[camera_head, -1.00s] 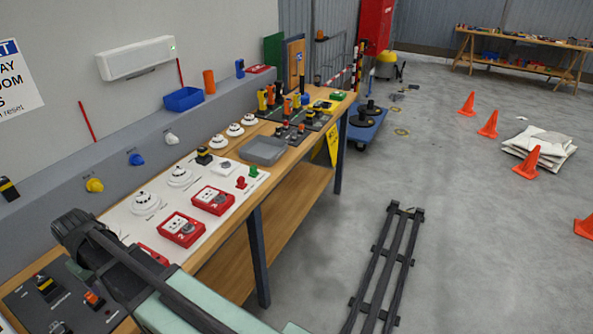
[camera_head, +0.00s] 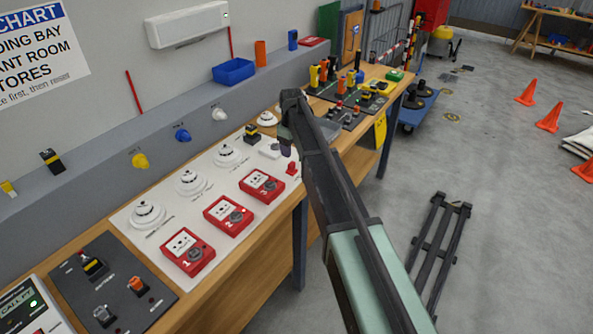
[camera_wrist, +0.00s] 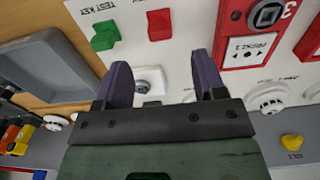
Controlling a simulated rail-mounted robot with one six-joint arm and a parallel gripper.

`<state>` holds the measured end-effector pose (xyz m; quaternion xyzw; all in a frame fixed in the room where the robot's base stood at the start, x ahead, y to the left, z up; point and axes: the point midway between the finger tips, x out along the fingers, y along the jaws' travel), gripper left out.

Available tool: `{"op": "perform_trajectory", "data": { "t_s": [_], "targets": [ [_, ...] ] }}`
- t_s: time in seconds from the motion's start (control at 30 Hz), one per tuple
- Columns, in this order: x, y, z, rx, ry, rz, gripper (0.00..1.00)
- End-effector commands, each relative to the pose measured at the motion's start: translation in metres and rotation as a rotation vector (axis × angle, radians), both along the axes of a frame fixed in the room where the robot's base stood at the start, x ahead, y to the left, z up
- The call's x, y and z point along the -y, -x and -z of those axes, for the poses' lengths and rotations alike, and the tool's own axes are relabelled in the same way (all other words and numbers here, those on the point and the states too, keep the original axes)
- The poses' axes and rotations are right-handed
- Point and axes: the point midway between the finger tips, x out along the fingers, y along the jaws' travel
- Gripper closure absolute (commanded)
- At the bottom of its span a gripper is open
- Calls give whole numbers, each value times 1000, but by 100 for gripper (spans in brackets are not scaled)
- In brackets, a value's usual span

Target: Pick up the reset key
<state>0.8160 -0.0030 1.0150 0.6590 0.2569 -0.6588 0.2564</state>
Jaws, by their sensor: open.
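A green key-like block (camera_wrist: 105,35) and a red one (camera_wrist: 160,24) stand on the white panel in the wrist view. A label reading TEST KEY is beside the green one; no reset label is legible, so I cannot tell for certain which is the reset key. The red block also shows in the head view (camera_head: 292,168); the green one is hidden by my arm there. My gripper (camera_wrist: 162,75) is open and empty above the panel, its purple fingers either side of a small white fitting (camera_wrist: 150,78). The blocks are beyond the fingertips in that view.
Red call points (camera_head: 262,185) and white detectors (camera_head: 190,182) cover the panel (camera_head: 140,210). A grey tray (camera_wrist: 50,60) lies beside the keys. A yellow-black switch (camera_head: 252,133) stands near my gripper.

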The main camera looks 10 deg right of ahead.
Motion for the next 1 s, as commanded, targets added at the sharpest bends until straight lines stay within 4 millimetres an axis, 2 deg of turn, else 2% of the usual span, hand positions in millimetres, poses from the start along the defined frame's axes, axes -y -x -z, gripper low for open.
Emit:
{"op": "perform_trajectory", "data": {
  "t_s": [0.03, 0.1, 0.33, 0.6, 0.87, 1.0],
  "targets": [
    [0, 0, 23, 0, 0, 0, 36],
    [0, 0, 36, 0, 0, 1, 36],
    [0, 0, 41, 0, 0, 1, 36],
    [-2, -2, 90, 0, 0, 2, 36],
    [-2, -2, 87, 0, 0, 2, 38],
    [-2, -2, 87, 0, 0, 2, 59]
  ]
}}
